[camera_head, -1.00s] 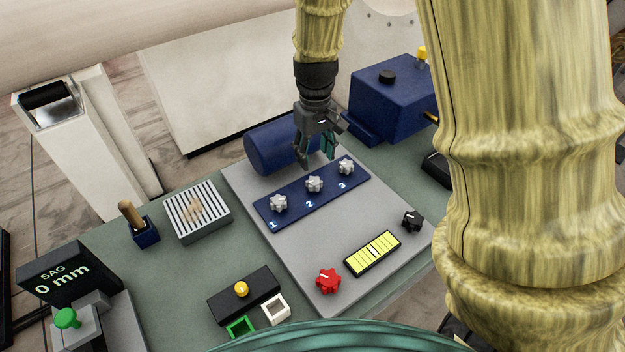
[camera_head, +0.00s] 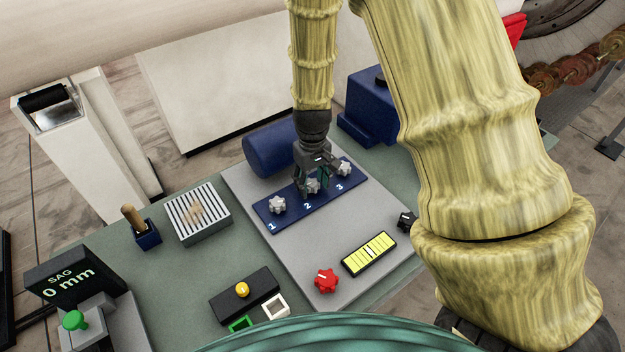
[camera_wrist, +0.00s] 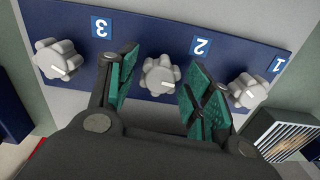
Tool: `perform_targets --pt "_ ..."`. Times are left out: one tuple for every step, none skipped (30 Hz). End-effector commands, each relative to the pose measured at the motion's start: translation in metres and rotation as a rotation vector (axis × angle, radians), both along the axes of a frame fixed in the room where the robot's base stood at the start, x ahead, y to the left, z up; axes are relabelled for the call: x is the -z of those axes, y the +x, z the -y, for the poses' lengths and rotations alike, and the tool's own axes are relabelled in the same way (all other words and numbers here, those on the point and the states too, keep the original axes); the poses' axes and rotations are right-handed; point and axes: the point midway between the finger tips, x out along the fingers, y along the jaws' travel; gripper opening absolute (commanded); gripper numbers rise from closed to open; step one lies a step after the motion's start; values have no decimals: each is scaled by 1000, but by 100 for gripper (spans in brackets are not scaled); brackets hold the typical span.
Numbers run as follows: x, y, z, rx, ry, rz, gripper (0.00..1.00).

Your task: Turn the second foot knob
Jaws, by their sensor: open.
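Three grey lobed knobs sit in a row on a blue strip (camera_head: 262,212) marked 1, 2 and 3. The second knob (camera_wrist: 159,75) lies between my open fingers in the wrist view; in the head view the fingers partly hide this knob (camera_head: 313,186). My gripper (camera_head: 312,188) points down over it, with green pads on both sides (camera_wrist: 155,88). A gap shows between each pad and the knob. Knob 1 (camera_head: 277,205) and knob 3 (camera_head: 344,168) stand to either side. In the wrist view knob 1 (camera_wrist: 247,91) is close beside the right finger.
The grey plate (camera_head: 290,250) also carries a red knob (camera_head: 326,281), a yellow level (camera_head: 369,254) and a black knob (camera_head: 407,220). A blue cylinder (camera_head: 268,150) lies behind the strip. The SAG display (camera_head: 70,282) reads 0 mm.

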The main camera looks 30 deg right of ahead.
Motion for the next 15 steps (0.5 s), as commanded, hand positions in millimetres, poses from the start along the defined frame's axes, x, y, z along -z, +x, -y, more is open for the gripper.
perform_targets --pt "2 0 0 0 0 -1 51" --pt "3 0 0 0 0 -1 51" --pt "3 0 0 1 0 -1 51" --pt "4 0 0 1 0 0 51" --pt "4 0 0 1 0 0 51" --pt "4 0 0 1 0 0 51" --pt "4 0 0 1 0 0 51" --pt "4 0 0 1 0 0 51" --pt "4 0 0 1 0 0 51" --pt "4 0 0 1 0 0 51" --pt "4 0 0 1 0 0 51" --pt "4 0 0 1 0 0 49" --pt "4 0 0 1 0 0 44" --pt "4 0 0 1 0 0 38" --pt "4 0 0 1 0 0 31"
